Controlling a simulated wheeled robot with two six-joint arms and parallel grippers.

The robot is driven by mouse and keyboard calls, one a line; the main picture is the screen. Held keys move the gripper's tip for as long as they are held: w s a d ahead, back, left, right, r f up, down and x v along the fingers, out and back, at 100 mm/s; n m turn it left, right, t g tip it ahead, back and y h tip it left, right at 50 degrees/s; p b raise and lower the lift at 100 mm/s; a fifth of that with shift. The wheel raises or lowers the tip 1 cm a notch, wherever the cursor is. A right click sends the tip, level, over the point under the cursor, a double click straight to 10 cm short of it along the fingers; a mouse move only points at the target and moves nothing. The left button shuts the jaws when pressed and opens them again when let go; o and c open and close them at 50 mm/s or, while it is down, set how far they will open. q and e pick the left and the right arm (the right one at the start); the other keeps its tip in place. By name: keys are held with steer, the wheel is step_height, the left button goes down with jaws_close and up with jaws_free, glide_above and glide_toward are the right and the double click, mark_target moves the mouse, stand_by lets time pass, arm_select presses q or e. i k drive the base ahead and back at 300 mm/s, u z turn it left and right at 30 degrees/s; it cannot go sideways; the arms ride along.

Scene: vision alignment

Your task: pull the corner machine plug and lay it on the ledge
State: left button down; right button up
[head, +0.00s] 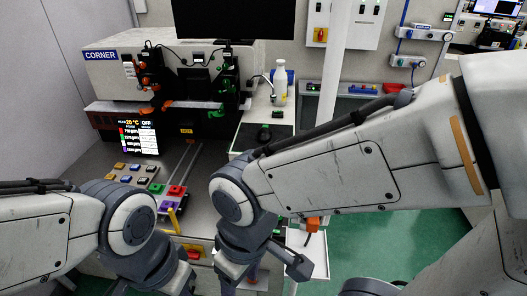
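The corner machine (145,72) is a pale bench unit with a blue CORNER label, at the left in the head view. A small orange part (313,224) with a short dark piece below it shows just under my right forearm. It may be the plug, but I cannot tell. A pale ledge-like surface (312,262) lies below it, partly covered.
A panel with coloured buttons and a small lit screen (138,137) fronts the machine. A white bottle (280,84) stands on the side counter beside a dark mouse-like object (265,133). A pale post (333,60) rises behind my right arm. Green floor (375,250) is clear at right.

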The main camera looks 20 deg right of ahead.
mark_target(312, 224)
steer(key=z, duration=2.25)
steer(key=k, duration=1.35)
steer(key=u, duration=1.35)
